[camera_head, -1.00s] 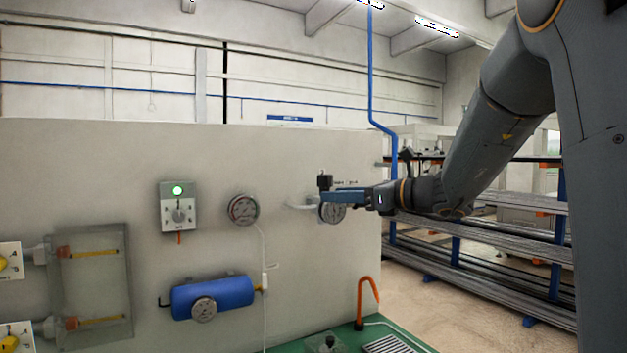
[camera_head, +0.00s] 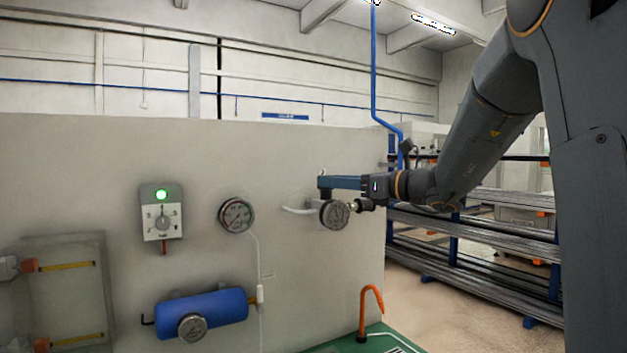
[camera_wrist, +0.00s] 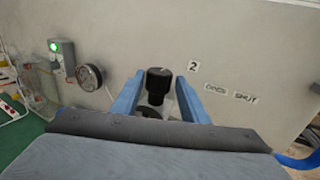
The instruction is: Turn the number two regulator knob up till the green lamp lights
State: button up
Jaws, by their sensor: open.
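The number two regulator's black knob (camera_wrist: 159,82) shows in the wrist view, below a "2" label (camera_wrist: 194,66) on the panel. My gripper (camera_wrist: 160,90) is open, one blue finger on each side of the knob, with a visible gap to each. In the head view my gripper (camera_head: 324,182) is just above the regulator's round gauge (camera_head: 335,214) and hides most or all of the knob. The green lamp (camera_head: 161,194) is lit on a grey box at left; it also glows in the wrist view (camera_wrist: 54,46).
Another gauge (camera_head: 236,215) sits between the lamp box and the regulator. A blue tank (camera_head: 202,313) is mounted low on the panel. An orange hook (camera_head: 370,312) stands by the green surface. OPEN and SHUT labels (camera_wrist: 231,93) are right of the knob. Racks stand at right.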

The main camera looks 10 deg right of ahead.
jog(key=p+x, duration=0.2)
jog(key=x, duration=0.5)
jog(key=shift+a, duration=0.15)
jog(key=c, duration=0.8)
jog(key=shift+o, duration=0.2)
jog(key=shift+s+a+n+g+y+p, duration=0.15)
jog(key=shift+s+n+g+y, duration=0.05)
jog(key=shift+n+g+y, duration=0.65)
jog(key=shift+s+a+n+g+y+p, duration=0.15)
jog(key=shift+n+g+y, duration=0.5)
jog(key=shift+g, duration=0.45)
jog(key=shift+s+a+n+g+y+p, duration=0.15)
jog(key=shift+s+n+g+y, duration=0.05)
jog(key=shift+n+g+y, duration=0.65)
jog(key=shift+h, duration=0.25)
jog(key=o, duration=0.8)
jog(key=shift+c, duration=0.2)
jog(key=shift+d, duration=0.1)
